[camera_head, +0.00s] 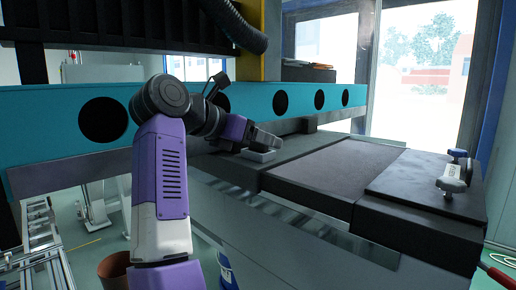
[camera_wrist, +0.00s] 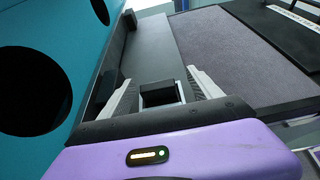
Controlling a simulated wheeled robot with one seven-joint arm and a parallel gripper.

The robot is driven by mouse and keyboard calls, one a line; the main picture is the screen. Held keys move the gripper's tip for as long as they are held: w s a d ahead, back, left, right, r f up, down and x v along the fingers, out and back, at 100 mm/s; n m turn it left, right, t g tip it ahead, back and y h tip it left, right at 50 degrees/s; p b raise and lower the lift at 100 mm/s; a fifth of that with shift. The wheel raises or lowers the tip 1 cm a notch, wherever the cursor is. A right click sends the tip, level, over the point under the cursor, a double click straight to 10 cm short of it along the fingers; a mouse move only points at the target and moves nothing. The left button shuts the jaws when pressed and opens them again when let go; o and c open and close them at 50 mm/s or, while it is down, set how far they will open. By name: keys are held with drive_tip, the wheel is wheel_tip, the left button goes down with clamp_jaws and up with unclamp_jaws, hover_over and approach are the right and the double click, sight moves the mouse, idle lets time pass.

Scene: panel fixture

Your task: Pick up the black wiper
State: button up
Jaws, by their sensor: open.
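My gripper (camera_head: 264,143) is over the near-left end of the dark bench top, by the teal beam. In the wrist view my gripper (camera_wrist: 160,80) is open, with its two pale fingers spread apart. Between them is a small dark block (camera_wrist: 158,94) with a pale rim, probably the black wiper. Gaps show between it and both fingers. In the head view a small light grey block (camera_head: 259,156) lies on the bench under the fingers. I cannot tell how far below the fingertips it is.
The teal beam (camera_head: 60,125) with round black holes runs along the bench's back. A grey textured panel (camera_head: 335,166) lies to the right. Farther right, a white-handled tool (camera_head: 452,180) and a blue knob (camera_head: 457,153) stand on a black plate (camera_head: 410,184). The textured panel is clear.

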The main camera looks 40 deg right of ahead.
drive_tip(key=x, duration=0.2)
drive_tip(key=p+x, duration=0.1)
drive_tip(key=shift+w+d+p, duration=0.25)
drive_tip(key=shift+d+p, duration=0.05)
drive_tip(key=shift+d, duration=0.05)
drive_tip(key=shift+d+f, duration=0.3)
drive_tip(key=shift+d, duration=0.05)
drive_tip(key=c, duration=1.4)
drive_tip(key=shift+r, duration=0.1)
